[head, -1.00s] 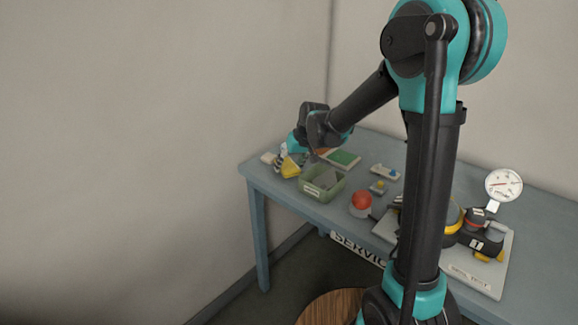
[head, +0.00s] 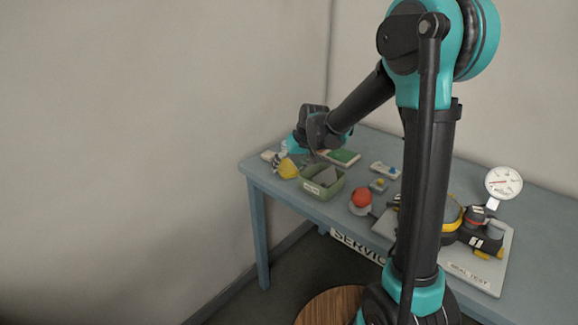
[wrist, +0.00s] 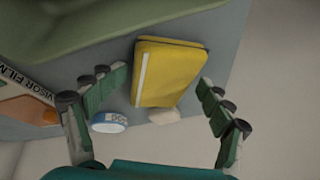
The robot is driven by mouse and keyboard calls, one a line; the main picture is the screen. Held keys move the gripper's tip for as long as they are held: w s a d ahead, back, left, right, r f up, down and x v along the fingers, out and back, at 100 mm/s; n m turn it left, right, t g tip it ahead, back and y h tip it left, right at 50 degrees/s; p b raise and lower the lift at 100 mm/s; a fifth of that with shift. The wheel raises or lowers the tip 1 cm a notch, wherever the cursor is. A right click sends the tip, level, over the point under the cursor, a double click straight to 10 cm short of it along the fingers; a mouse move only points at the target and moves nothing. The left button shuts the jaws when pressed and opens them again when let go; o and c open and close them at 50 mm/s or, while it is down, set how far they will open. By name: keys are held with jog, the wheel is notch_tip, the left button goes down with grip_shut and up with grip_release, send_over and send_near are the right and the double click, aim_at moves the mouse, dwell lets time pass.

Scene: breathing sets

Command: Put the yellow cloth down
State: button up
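The yellow cloth (head: 288,169) is a folded yellow pad with a pale stripe. In the head view it is at the table's left end, beside the green bin. In the wrist view the cloth (wrist: 172,75) appears to lie on the grey-blue tabletop, close to its edge. My gripper (wrist: 160,84) is open, with its green-padded fingers on either side of the cloth and visible gaps between them and it. In the head view the fingers are mostly hidden behind my wrist.
The green bin (head: 309,187) holds a grey item right of the cloth. A tape roll (wrist: 109,122), a small pale item (wrist: 165,116) and a visor film box (wrist: 22,105) lie close by. The blue table (head: 262,183) ends just beyond the cloth.

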jog(key=shift+r, duration=0.6)
jog(key=v, duration=1.2)
jog(key=shift+s+a, duration=0.1)
